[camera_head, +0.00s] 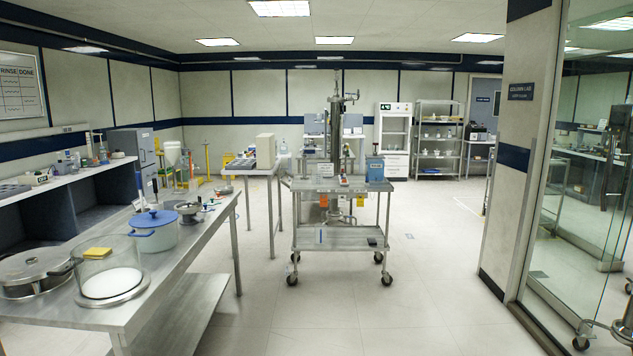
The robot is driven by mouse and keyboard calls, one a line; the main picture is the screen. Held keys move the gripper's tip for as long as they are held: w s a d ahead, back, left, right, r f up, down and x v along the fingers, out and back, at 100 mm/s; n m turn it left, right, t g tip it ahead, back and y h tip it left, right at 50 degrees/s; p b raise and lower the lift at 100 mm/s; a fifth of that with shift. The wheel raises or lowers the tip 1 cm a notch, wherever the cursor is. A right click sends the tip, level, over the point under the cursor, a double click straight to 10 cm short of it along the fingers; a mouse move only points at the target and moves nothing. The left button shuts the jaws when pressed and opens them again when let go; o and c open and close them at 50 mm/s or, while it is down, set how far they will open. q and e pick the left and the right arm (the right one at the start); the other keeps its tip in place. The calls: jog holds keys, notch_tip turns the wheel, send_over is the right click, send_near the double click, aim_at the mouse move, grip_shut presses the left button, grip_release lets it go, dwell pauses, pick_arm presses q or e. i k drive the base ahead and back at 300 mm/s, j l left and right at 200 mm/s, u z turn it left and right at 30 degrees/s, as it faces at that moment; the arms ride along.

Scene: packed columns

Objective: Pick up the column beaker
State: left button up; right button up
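I cannot tell for sure which vessel is the column beaker. Small bottles and glassware (100,153) stand on the white shelf at the left, too small to tell apart. A tall metal column apparatus (335,120) rises from the wheeled steel cart (341,238) in the middle. Neither of my grippers is in view.
A blue-lidded pot (153,233) and a lidded steel pan (35,272) also stand on the left bench. A blue box (375,170) sits on the cart. A glass partition (570,200) bounds the right. The floor (400,310) before the cart is clear.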

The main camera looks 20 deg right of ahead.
aim_at(316, 173)
jog(key=i+l+z, duration=0.3)
jog(key=i, duration=0.85)
jog(key=i+l+z, duration=0.1)
jog(key=i+z, duration=0.25)
jog(key=i, duration=1.75)
jog(key=i+j, duration=0.1)
jog(key=i, duration=0.8)
jog(key=l+z, duration=0.05)
